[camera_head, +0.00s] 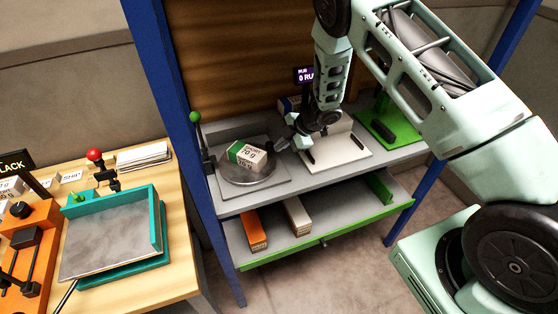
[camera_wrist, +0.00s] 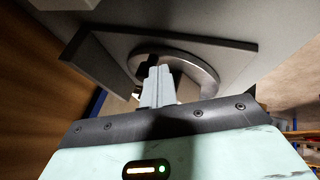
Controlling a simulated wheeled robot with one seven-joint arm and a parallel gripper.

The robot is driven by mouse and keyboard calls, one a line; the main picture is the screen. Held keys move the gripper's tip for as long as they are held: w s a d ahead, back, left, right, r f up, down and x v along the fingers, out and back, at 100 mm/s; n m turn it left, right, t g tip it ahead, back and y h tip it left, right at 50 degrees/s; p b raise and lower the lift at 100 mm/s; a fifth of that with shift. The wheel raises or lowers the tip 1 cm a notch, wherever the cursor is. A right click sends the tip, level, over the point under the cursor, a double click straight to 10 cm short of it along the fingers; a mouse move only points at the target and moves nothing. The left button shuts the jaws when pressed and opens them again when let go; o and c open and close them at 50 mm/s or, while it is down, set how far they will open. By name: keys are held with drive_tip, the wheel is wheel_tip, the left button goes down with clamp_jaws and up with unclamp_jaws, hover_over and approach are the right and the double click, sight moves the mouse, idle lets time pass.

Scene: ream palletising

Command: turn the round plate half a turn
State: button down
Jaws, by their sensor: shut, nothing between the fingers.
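The round plate (camera_head: 238,178) is a grey disc on a pale square base on the shelf, left of centre in the head view. A white and green packet (camera_head: 250,154) marked 70 g lies on it. My gripper (camera_head: 280,143) is at the plate's right rear side, close to the packet. In the wrist view the shut fingers (camera_wrist: 160,72) overlap the rim of the round plate (camera_wrist: 207,67), with nothing between them. I cannot tell whether they touch the plate.
A white board (camera_head: 340,152) and a green stand (camera_head: 390,128) are to the right on the shelf. A lever with a green knob (camera_head: 195,118) stands at the left. Below, an open drawer (camera_head: 325,225) holds orange and pale boxes. A wooden table with a teal tray (camera_head: 160,215) is at the left.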

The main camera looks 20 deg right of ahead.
drive_tip(key=shift+w, duration=1.65)
drive_tip(key=shift+d+r, duration=0.1)
